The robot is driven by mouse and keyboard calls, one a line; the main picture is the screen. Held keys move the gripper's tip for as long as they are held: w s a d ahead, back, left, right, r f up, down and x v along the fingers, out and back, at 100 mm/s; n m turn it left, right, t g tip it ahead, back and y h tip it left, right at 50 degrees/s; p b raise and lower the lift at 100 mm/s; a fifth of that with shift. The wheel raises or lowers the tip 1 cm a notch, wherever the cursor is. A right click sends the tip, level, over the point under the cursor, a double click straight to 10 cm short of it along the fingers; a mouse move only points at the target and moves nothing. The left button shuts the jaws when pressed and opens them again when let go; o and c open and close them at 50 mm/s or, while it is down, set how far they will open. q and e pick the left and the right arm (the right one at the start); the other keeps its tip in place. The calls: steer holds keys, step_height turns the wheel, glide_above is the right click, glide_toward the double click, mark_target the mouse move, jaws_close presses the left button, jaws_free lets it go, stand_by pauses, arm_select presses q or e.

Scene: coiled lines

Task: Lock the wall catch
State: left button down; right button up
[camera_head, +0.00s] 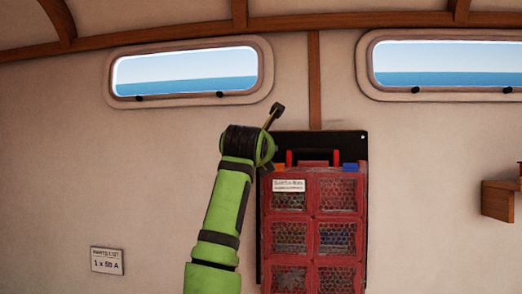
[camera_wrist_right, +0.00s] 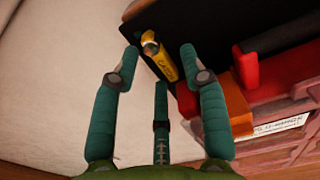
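The wall catch (camera_wrist_right: 163,62) is a small yellow bar with lettering on the black backing panel (camera_wrist_right: 195,20) in the right wrist view. My right gripper (camera_wrist_right: 160,58) is open, its teal fingers spread on either side of the catch in that view. I see nothing held, and cannot tell whether a finger touches the catch. In the head view my green right arm reaches up to the panel's upper left corner, with a dark finger (camera_head: 276,112) sticking up. The catch is hidden there. The red case (camera_head: 312,211) hangs upright on the panel. My left gripper is not in view.
An orange block (camera_wrist_right: 236,104) and a red handle (camera_wrist_right: 268,60) lie right of the fingers. A blue block (camera_head: 350,167) is at the case's top right. Two windows (camera_head: 185,73) are above. A wooden shelf (camera_head: 497,201) juts out at right.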

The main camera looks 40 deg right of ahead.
steer(key=v, duration=1.2)
steer(key=shift+a, duration=0.1)
